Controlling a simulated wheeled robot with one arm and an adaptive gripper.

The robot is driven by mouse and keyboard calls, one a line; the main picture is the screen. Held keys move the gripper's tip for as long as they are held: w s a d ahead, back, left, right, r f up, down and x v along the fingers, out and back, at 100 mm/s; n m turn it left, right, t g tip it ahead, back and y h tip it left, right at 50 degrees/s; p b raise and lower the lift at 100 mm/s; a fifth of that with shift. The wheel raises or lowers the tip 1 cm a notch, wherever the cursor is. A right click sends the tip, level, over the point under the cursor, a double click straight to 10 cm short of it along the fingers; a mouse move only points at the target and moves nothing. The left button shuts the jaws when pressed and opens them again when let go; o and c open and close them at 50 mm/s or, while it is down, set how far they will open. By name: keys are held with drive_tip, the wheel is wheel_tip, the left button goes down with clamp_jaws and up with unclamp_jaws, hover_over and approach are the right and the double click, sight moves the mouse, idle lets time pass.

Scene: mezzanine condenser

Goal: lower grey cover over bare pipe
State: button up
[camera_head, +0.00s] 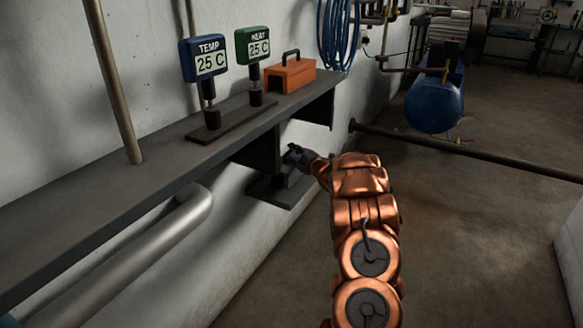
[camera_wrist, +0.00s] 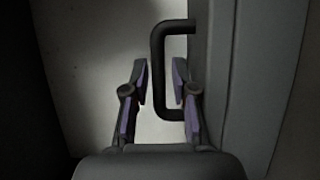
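My gripper (camera_head: 297,155) is under the wall shelf, beside a dark grey block-like part (camera_head: 280,188) that may be the cover. In the wrist view my gripper (camera_wrist: 163,84) has its two fingers apart. A black D-shaped handle (camera_wrist: 158,62) sits on a grey panel (camera_wrist: 223,70) at the right. The handle's long bar appears between the fingers, with gaps on both sides; whether it is at fingertip depth I cannot tell. A thick silver pipe (camera_head: 150,252) runs under the shelf at lower left. Which stretch of pipe is bare I cannot tell.
The dark shelf (camera_head: 75,215) overhangs my gripper and carries a TEMP display (camera_head: 204,60), a HEAT display (camera_head: 253,45) and an orange toolbox (camera_head: 291,76). A dark horizontal pipe (camera_head: 470,156) crosses at right. A blue tank (camera_head: 436,100) stands behind it.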

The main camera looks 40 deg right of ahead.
drive_tip(key=shift+w+d+r, duration=0.1)
drive_tip(key=shift+w+r, duration=0.05)
drive_tip(key=shift+w, duration=0.5)
drive_tip(key=shift+c, duration=0.4)
clamp_jaws()
